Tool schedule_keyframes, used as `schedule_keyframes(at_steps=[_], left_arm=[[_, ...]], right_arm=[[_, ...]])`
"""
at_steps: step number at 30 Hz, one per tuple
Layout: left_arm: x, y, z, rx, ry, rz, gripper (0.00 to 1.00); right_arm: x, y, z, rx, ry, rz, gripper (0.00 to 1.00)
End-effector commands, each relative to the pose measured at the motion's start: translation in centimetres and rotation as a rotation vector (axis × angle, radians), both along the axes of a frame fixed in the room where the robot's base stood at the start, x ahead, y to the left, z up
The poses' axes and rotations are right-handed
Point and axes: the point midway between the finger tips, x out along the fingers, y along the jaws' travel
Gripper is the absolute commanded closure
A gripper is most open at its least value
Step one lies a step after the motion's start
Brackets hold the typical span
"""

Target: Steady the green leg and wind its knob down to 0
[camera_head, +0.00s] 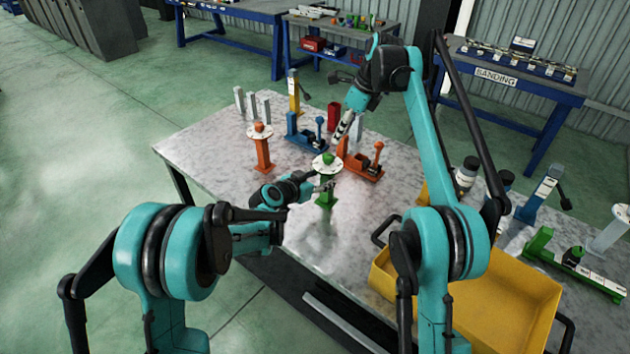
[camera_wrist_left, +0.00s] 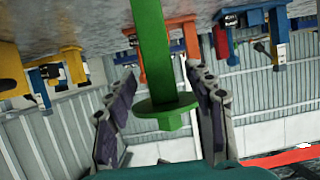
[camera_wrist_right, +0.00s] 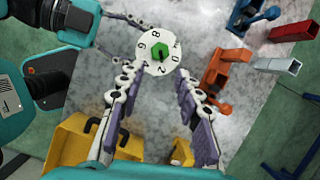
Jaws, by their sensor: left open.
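The green leg (camera_head: 326,195) stands upright on the metal table, topped by a white numbered dial (camera_head: 320,170) and a green knob (camera_head: 326,158). In the right wrist view the dial (camera_wrist_right: 146,62) shows 8, 6, 2 and 0 around the green knob (camera_wrist_right: 160,50). My left gripper (camera_head: 326,184) is open at the leg; its fingers (camera_wrist_left: 162,72) stand on either side of the green post (camera_wrist_left: 152,50), with gaps visible. My right gripper (camera_head: 337,142) is above the dial, pointing down; its fingers (camera_wrist_right: 154,72) are spread, with the dial beyond the tips.
An orange leg (camera_head: 262,152) stands left of the green one. Orange (camera_head: 362,168) and blue (camera_head: 305,138) clamp-like fixtures stand behind it. A yellow bin (camera_head: 480,305) is at the front right. Bare tabletop (camera_head: 340,228) lies before the leg.

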Motion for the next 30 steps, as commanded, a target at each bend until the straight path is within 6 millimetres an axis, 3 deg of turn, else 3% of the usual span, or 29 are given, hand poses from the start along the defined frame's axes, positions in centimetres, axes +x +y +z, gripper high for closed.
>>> schedule_keyframes(at_steps=[7, 18, 24, 26, 28, 30], left_arm=[[2.5, -1.6, -1.2, 0.000, 0.000, 0.000, 0.47], [2.9, -2.0, -1.4, -0.001, 0.001, 0.000, 0.47], [2.9, -2.0, -1.4, -0.001, 0.001, 0.000, 0.99], [2.9, -2.0, -1.4, -0.001, 0.001, 0.000, 1.00], [2.9, -2.0, -1.4, -0.001, 0.001, 0.000, 1.00], [2.9, -2.0, -1.4, -0.001, 0.001, 0.000, 1.00]], right_arm=[[0.0, 0.0, 0.0, 0.000, 0.000, 0.000, 0.66], [0.0, 0.0, 0.0, 0.000, 0.000, 0.000, 0.66], [0.0, 0.0, 0.0, 0.000, 0.000, 0.000, 0.66], [0.0, 0.0, 0.0, 0.000, 0.000, 0.000, 0.66], [0.0, 0.0, 0.0, 0.000, 0.000, 0.000, 0.52], [0.2, -0.2, -0.4, 0.006, -0.001, 0.006, 0.49]])
